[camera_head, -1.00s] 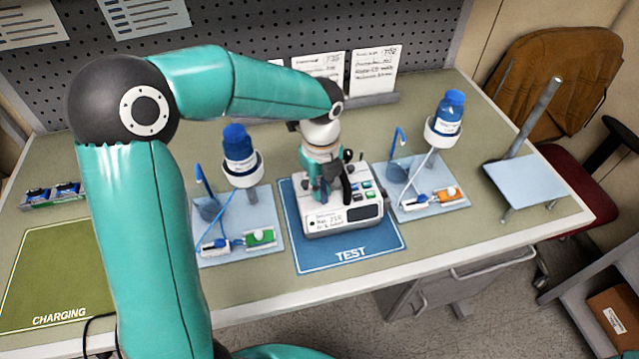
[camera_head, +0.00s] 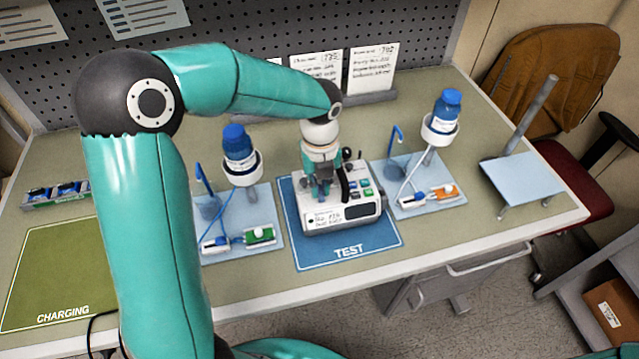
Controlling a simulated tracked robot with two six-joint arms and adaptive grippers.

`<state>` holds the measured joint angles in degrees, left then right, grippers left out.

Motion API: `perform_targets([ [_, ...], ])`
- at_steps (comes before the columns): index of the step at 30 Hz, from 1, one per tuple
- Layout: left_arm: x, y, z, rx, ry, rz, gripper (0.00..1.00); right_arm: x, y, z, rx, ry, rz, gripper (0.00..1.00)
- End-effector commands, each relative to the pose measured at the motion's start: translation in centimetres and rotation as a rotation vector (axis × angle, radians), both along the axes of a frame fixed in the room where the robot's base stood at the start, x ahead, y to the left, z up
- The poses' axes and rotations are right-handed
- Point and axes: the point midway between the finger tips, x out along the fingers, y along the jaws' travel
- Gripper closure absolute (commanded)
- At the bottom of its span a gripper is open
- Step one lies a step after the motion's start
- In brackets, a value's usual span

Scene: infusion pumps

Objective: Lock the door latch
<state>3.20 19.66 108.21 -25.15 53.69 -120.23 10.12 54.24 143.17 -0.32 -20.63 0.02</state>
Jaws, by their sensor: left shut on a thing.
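The infusion pump (camera_head: 340,216) is a white box with a dark display on its front, a label and several coloured buttons. It sits on the blue TEST mat (camera_head: 349,251). My left gripper (camera_head: 322,194) points down onto the left part of the pump's top. It is shut on a part there that the fingers mostly hide; I cannot tell clearly whether this is the door latch. A black handle (camera_head: 345,183) stands just right of the gripper. My right gripper is not in view.
Trays with blue-capped bottles on stands flank the pump, the left bottle (camera_head: 238,147) and the right bottle (camera_head: 444,112). An empty metal stand (camera_head: 521,178) is at the far right. The green CHARGING mat (camera_head: 50,275) is clear. Cards (camera_head: 372,70) stand behind.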

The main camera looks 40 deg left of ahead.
Motion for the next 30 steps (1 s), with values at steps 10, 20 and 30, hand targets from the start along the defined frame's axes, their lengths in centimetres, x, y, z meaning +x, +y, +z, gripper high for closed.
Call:
perform_targets([
  [10,0.0,0.0,0.0,0.000,0.000,0.000,0.64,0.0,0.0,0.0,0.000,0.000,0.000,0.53],
  [20,0.0,0.0,0.6,0.000,-0.001,0.001,0.64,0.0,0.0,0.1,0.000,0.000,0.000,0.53],
  [30,0.1,0.0,6.4,-0.001,-0.006,0.002,0.64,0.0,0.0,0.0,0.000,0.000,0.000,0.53],
])
